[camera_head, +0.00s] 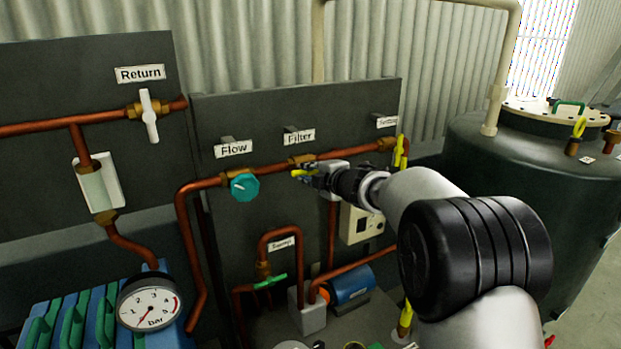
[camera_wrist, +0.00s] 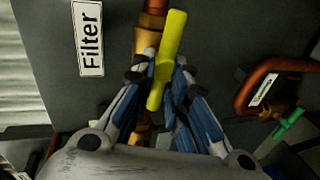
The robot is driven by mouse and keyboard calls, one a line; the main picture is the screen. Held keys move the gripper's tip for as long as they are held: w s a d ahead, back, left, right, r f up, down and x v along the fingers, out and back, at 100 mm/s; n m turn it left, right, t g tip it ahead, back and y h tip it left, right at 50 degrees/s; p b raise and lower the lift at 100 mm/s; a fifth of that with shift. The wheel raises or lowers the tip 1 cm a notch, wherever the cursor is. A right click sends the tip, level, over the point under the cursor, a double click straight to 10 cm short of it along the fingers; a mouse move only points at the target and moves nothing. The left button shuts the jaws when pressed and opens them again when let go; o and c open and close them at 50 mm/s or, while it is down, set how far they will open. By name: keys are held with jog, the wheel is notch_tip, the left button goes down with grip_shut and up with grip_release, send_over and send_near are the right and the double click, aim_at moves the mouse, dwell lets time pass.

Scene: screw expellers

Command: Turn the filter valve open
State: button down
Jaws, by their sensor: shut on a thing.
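The filter valve's yellow lever handle (camera_wrist: 172,40) shows in the wrist view in front of its brass body (camera_wrist: 147,42) on the copper pipe. The handle lies close to the line of the pipe, slightly tilted. The Filter label (camera_head: 300,137) is above the valve in the head view and beside it in the wrist view (camera_wrist: 89,40). My gripper (camera_wrist: 157,72) is shut on the yellow handle, one finger on each side. In the head view my gripper (camera_head: 318,175) hides most of the handle; only a little yellow shows.
The teal Flow valve knob (camera_head: 244,187) is left of my gripper on the same pipe. Another yellow valve handle (camera_head: 401,152) stands close on the right. A green-handled valve (camera_head: 270,281) and pipes are below. A dark tank (camera_head: 540,190) is at the right.

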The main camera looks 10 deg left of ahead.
jog(key=shift+f+n+b, duration=0.3)
jog(key=shift+n, duration=0.1)
dwell(0.3)
jog(key=c, duration=1.7)
grip_release()
jog(key=shift+o, duration=0.6)
jog(key=shift+r, duration=0.15)
jog(key=v, duration=1.2)
jog(key=shift+s+a, duration=0.1)
